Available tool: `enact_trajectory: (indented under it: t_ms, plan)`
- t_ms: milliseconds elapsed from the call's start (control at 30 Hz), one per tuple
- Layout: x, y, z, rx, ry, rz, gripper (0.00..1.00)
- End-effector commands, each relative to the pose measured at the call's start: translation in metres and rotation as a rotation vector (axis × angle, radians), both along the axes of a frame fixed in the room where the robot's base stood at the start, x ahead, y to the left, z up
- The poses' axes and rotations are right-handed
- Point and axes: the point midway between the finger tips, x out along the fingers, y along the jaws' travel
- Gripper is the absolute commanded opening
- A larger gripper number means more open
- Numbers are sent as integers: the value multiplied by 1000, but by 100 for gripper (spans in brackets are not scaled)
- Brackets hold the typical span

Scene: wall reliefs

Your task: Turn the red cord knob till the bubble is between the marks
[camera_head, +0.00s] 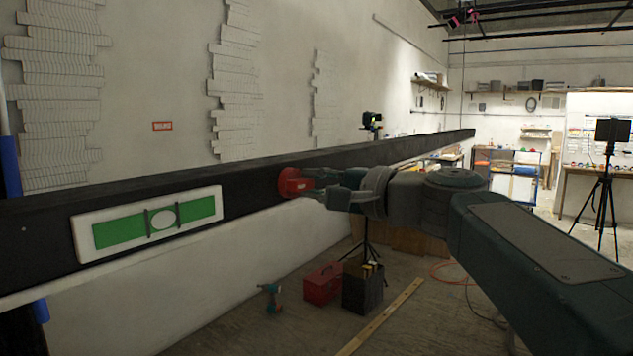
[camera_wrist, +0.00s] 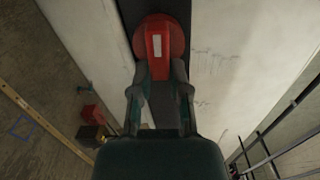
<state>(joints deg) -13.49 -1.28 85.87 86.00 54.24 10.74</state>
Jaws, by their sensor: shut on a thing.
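The red knob (camera_head: 290,183) is mounted on the face of a long dark beam (camera_head: 40,228). In the wrist view the knob (camera_wrist: 174,38) is round, with a white mark on it. My gripper (camera_head: 308,186) is shut on the knob; its fingers hide part of it. In the wrist view my gripper (camera_wrist: 159,72) reaches the knob's lower part. The level (camera_head: 83,232) is a white-framed plate with a green vial on the beam, left of the knob. Its pale oval bubble (camera_head: 163,219) sits between the two dark marks, with no clear overlap visible.
Below the beam on the floor are a drill (camera_head: 271,297), a red toolbox (camera_head: 322,284), a dark crate (camera_head: 362,288) and a long yellow level (camera_head: 385,318). Tripods stand behind the beam and at right. The white wall lies behind the beam.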

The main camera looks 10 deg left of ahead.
Motion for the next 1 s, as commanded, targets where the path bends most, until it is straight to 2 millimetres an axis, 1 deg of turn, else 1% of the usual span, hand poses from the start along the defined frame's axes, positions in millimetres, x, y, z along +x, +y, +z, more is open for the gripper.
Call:
enact_trajectory:
  t_ms: [100, 300, 767, 800, 833, 867, 1000]
  plan:
    - [1, 1, -2, 18, 48, -2, 0]
    - [1, 1, -3, 37, 89, -2, 0]
    - [1, 1, -2, 42, 99, -2, 0]
    - [1, 1, -2, 42, 99, -2, 36]
    - [1, 1, -2, 42, 99, -2, 49]
    - [1, 1, -2, 42, 99, -2, 57]
    - [0, 1, -2, 41, 98, -1, 57]
